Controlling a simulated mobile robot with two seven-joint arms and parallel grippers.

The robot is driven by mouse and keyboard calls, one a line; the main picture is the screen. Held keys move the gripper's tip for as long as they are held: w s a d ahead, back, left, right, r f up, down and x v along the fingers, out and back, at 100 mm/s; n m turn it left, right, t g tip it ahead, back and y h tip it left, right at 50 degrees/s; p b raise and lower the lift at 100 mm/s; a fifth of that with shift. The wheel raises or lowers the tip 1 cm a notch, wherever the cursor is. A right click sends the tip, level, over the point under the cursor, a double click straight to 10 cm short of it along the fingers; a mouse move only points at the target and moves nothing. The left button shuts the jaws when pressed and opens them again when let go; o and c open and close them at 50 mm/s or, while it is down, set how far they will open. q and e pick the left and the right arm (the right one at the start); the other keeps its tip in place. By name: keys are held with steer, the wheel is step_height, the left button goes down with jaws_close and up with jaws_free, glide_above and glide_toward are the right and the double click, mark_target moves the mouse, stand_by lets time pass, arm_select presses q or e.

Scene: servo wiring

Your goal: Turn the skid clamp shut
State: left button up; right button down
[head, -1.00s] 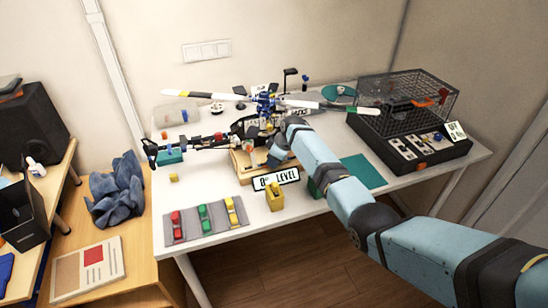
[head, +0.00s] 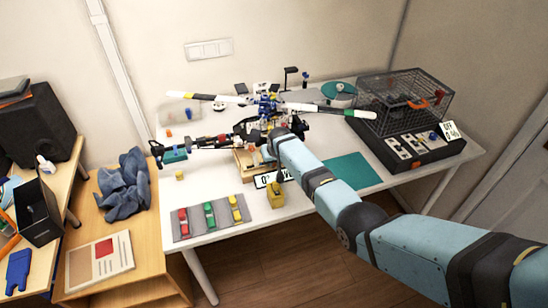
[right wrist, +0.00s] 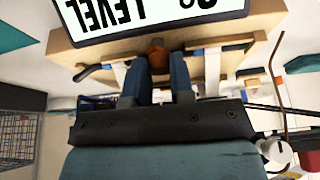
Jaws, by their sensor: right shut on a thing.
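The model helicopter (head: 268,103) stands on a wooden stand (head: 243,164) in the middle of the white table. A "0° LEVEL" sign (head: 265,180) is at the stand's front, its right part covered by my right arm in the head view. In the right wrist view the sign (right wrist: 150,14) lies across the top, with the wooden stand (right wrist: 66,52) behind it. My right gripper (right wrist: 158,62) is shut on an orange-brown clamp knob (right wrist: 157,45) between its blue fingers. The clamp's far side is hidden. My left gripper is not in view.
A grey mat (head: 191,228) with red, green and yellow pieces lies at the front left. A yellow block (head: 276,197) stands beside the sign. A wire cage (head: 405,98) on a black unit is at the right. A green mat (head: 350,171) lies right of my arm.

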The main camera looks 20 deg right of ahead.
steer(key=shift+a+m+h, duration=0.1)
steer(key=shift+m+h, duration=0.2)
steer(key=shift+m, duration=0.7)
steer(key=c, duration=1.3)
jaws_free()
steer(key=shift+o, duration=0.2)
steer(key=shift+r, duration=0.15)
steer(key=shift+s+r+p, duration=0.15)
steer(key=shift+r+p, duration=0.1)
steer(key=shift+p, duration=0.05)
steer(key=p+v, duration=0.1)
steer(key=v, duration=0.3)
steer(key=shift+r, duration=0.1)
steer(key=s, duration=0.4)
steer(key=s+a, duration=0.1)
steer(key=s, duration=0.3)
steer(key=s+a, duration=0.1)
steer(key=s, duration=0.2)
steer(key=shift+s+a+b, duration=0.1)
steer(key=shift+s+b, duration=0.2)
steer(key=shift+s, duration=0.1)
